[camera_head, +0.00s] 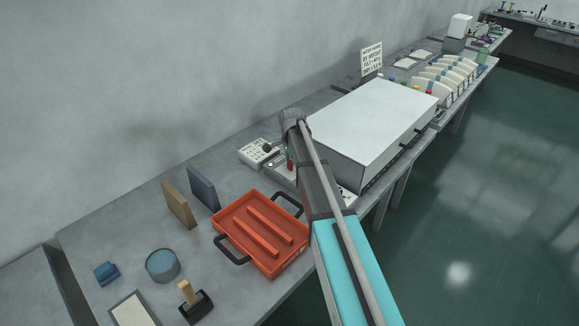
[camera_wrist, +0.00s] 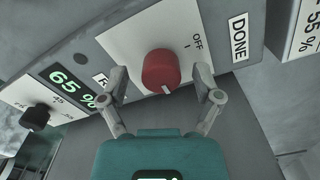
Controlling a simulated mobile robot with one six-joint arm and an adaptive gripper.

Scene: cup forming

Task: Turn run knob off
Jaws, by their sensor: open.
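The run knob is a round red knob (camera_wrist: 161,72) on a white plate (camera_wrist: 126,45) on a grey panel in the wrist view. A white mark on its face points down and slightly right. In the head view my arm hides the knob and most of the panel.
The panel also carries a green 65 % display (camera_wrist: 73,88), a black knob (camera_wrist: 36,115) and a DONE label (camera_wrist: 238,37). In the head view a large white box (camera_head: 375,115) stands right of my arm and an orange tray (camera_head: 240,252) lies on the bench in front.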

